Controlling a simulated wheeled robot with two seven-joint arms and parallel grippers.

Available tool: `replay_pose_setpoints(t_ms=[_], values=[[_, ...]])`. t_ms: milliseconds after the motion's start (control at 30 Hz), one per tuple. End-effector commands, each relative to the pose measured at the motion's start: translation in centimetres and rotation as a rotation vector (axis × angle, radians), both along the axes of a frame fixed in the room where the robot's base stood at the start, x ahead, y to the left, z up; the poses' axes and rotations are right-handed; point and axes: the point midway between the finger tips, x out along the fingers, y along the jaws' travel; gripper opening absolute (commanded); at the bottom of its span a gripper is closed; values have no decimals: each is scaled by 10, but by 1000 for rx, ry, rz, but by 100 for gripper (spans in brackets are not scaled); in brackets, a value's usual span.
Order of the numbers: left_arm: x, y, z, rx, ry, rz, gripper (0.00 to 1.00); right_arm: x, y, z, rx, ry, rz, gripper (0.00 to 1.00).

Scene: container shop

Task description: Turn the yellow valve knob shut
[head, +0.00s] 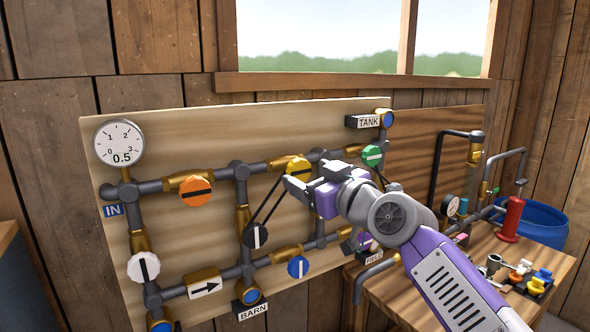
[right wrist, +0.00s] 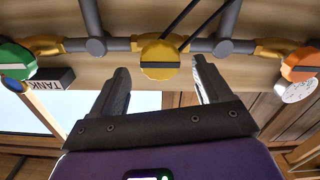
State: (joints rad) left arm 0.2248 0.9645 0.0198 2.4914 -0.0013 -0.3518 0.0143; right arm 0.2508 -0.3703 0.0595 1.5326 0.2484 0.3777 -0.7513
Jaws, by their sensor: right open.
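The yellow valve knob (head: 297,168) sits on the upper pipe of the board. Its black bar lies roughly along that pipe. It also shows at the top middle of the right wrist view (right wrist: 160,60). My right gripper (head: 293,188) is close in front of it in the head view, its fingers pointing at the board. In the right wrist view the two fingers (right wrist: 162,78) are spread apart and empty. The knob lies between their lines, just past the tips, and I see no contact. My left gripper is not in view.
Orange (head: 196,191), green (head: 372,155), black (head: 255,235), blue (head: 298,267) and white (head: 143,267) knobs surround it. Thin dark lines run between the black knob and the gripper area. A gauge (head: 119,142) reads 0.5. A wooden bench (head: 410,285) stands at right.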

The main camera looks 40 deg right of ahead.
Motion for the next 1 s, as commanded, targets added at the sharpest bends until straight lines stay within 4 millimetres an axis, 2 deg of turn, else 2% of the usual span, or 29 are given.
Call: replay_pose_setpoints(t_ms=[100,233,400,633,1000], values=[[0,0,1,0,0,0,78,21,-3,-1,1,3,-1,78],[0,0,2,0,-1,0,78,36,-4,-1,0,3,0,78],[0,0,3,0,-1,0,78,44,-5,0,1,1,-1,78],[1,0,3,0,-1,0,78,44,-5,0,1,0,0,78],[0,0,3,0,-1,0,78,44,-5,-1,1,1,0,22]])
